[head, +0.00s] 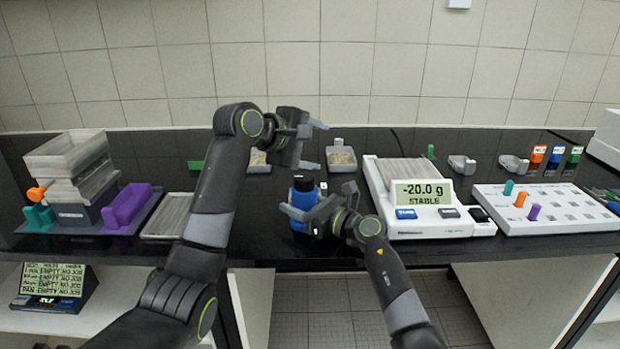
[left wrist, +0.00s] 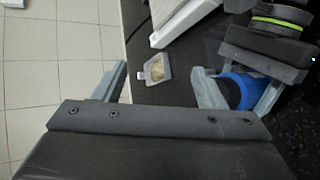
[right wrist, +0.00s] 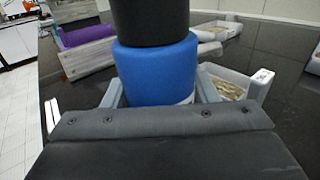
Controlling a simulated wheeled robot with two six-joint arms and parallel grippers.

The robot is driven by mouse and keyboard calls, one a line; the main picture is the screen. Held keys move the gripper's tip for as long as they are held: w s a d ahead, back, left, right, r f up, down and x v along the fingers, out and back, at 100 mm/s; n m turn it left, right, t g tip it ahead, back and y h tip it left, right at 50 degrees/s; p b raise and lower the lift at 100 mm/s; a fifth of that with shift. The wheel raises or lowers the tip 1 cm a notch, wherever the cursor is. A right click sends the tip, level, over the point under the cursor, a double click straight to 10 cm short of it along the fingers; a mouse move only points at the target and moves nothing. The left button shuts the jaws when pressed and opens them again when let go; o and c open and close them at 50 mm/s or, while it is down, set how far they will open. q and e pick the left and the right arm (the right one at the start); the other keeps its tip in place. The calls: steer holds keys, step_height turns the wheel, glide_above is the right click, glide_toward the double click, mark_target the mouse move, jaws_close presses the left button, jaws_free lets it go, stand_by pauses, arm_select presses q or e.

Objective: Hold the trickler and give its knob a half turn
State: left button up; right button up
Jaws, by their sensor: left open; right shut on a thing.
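The trickler is a blue cylinder (head: 299,202) with a black knob (head: 303,183) on top, upright near the table's front edge. My right gripper (head: 320,201) is shut on its blue body, one finger on each side. In the right wrist view the blue body (right wrist: 155,72) fills the space between the fingers, below the black knob (right wrist: 150,20). My left gripper (head: 314,145) is open and empty, above and behind the trickler. In the left wrist view the blue body (left wrist: 238,90) shows at the right, partly hidden by a finger; the knob is not clear.
A balance (head: 440,228) reading -20.0 g stands right of the trickler. Pans with grainy material (head: 341,159) lie behind it. A sieve stack (head: 70,170) and purple block (head: 127,205) are at left, a white peg board (head: 560,220) at right.

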mark_target(310, 178)
arm_select(q)
steer(key=m, duration=0.2)
steer(key=s+m+t+h, duration=0.1)
steer(key=m, duration=0.1)
steer(key=shift+a+m+t+h, duration=0.2)
steer(key=shift+m+t+h, duration=0.1)
steer(key=m, duration=0.1)
steer(key=a+m+h, duration=0.1)
steer(key=shift+s+f+m+t, duration=0.15)
steer(key=shift+s+m+t, duration=0.15)
steer(key=shift+t, duration=0.1)
steer(key=s+a+f+m+t+h, duration=0.15)
steer(key=s+a+f+m, duration=0.35)
steer(key=a+f+m, duration=0.5)
steer(key=w+d, duration=0.2)
steer(key=d, duration=0.1)
steer(key=w+d+r+m, duration=0.1)
steer(key=w+d, duration=0.2)
steer(key=d, duration=0.1)
steer(key=w+d+m, duration=0.1)
steer(key=w+d, duration=0.2)
steer(key=shift+w+d+r+t+y, duration=0.15)
steer(key=shift+d+r+t+y, duration=0.1)
steer(key=shift+d+r+t, duration=0.1)
steer(key=shift+f, duration=0.1)
steer(key=c, duration=1)
